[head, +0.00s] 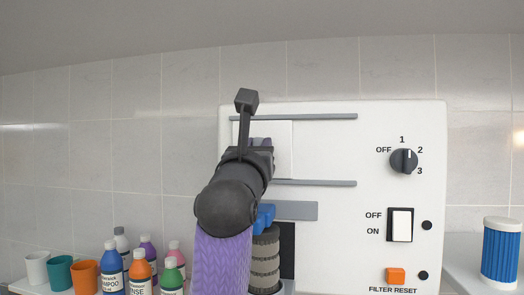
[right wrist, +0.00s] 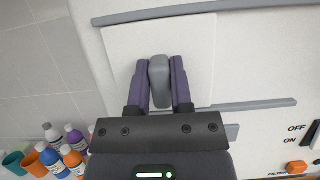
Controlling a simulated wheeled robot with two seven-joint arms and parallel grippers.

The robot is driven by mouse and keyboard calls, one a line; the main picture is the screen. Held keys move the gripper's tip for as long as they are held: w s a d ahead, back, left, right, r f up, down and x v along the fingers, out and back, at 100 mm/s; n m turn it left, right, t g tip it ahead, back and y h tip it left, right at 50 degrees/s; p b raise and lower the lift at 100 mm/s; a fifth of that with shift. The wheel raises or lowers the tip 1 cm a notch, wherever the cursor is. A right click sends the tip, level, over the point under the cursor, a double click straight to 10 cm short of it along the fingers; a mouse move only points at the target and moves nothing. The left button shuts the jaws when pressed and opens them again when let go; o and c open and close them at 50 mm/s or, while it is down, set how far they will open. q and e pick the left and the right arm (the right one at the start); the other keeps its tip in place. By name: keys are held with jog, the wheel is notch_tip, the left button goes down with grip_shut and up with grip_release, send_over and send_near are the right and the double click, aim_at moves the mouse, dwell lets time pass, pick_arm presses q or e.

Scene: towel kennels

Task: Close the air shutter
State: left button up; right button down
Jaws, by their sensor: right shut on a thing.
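The air shutter (head: 282,150) is a plain white panel between two grey horizontal rails on the white machine front. It sits toward the left part of the rails. It also shows in the right wrist view (right wrist: 196,50), with an upright grey handle (right wrist: 159,82) on its face. My right gripper (right wrist: 160,88) is shut on this handle, with one purple finger on each side. In the head view my right gripper (head: 260,143) and arm cover the handle and the panel's left part. Any opening behind the panel is hidden. My left gripper is not in view.
The machine front (head: 350,135) has a dial (head: 404,161), a rocker switch (head: 400,225) and an orange button (head: 395,275). A banded dark cylinder (head: 265,262) stands below my arm. Bottles (head: 141,272) and cups (head: 60,272) stand lower left, a blue pleated cylinder (head: 500,254) at right.

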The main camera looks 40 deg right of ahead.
jog(key=c, duration=0.9)
grip_release()
jog(key=o, duration=0.4)
jog(key=shift+w+a, duration=0.2)
jog(key=shift+a, duration=0.1)
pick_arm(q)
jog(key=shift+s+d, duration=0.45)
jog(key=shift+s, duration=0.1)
pick_arm(e)
jog(key=shift+s+d, duration=0.1)
jog(key=shift+d, duration=0.05)
pick_arm(q)
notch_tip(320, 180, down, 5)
jog(key=b, duration=0.5)
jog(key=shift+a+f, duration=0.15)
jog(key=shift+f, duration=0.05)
pick_arm(e)
jog(key=v, duration=1)
